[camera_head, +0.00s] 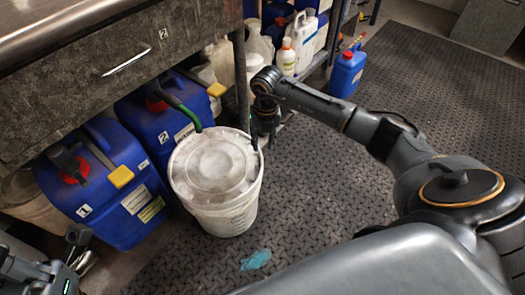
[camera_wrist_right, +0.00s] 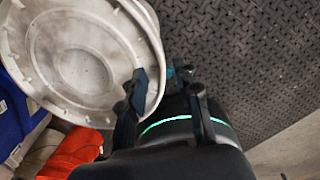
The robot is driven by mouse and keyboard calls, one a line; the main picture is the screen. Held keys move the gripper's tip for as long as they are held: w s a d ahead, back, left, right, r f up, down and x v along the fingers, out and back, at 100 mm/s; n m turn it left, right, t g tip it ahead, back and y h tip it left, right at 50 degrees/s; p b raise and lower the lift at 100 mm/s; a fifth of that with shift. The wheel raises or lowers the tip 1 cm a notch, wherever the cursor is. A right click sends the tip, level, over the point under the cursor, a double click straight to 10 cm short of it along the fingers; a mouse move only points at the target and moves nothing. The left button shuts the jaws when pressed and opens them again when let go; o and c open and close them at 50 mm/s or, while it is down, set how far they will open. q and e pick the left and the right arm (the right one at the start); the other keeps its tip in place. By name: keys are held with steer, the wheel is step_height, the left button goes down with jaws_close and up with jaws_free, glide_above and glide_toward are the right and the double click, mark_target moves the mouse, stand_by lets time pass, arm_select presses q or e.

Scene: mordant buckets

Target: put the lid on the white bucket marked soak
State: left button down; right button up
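The white bucket (camera_head: 228,220) stands on the dark floor mat, with faint marks on its side that I cannot read. The round, stained whitish lid (camera_head: 212,163) lies over its mouth; I cannot tell whether it is pressed down all around. The lid (camera_wrist_right: 85,62) also fills the left of the right wrist view. My right gripper (camera_head: 265,128) is at the lid's far right edge, fingers pointing down. In the wrist view its fingers (camera_wrist_right: 167,88) are apart, one overlapping the lid's rim. My left gripper (camera_head: 80,252) is partly in view at the lower left, away from the bucket.
Blue jugs (camera_head: 112,185) stand left of the bucket under a worn metal bench (camera_head: 95,75). A green hose (camera_head: 183,108) reaches near the lid. White bottles (camera_head: 286,57) and another blue jug (camera_head: 347,72) stand behind. A blue-green patch (camera_head: 256,260) lies on the mat (camera_head: 320,180), which is mostly clear at right.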

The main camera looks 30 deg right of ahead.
step_height(320, 180, up, 6)
steer(key=shift+d+f, duration=0.1)
steer(key=shift+f, duration=0.05)
stand_by(0.5)
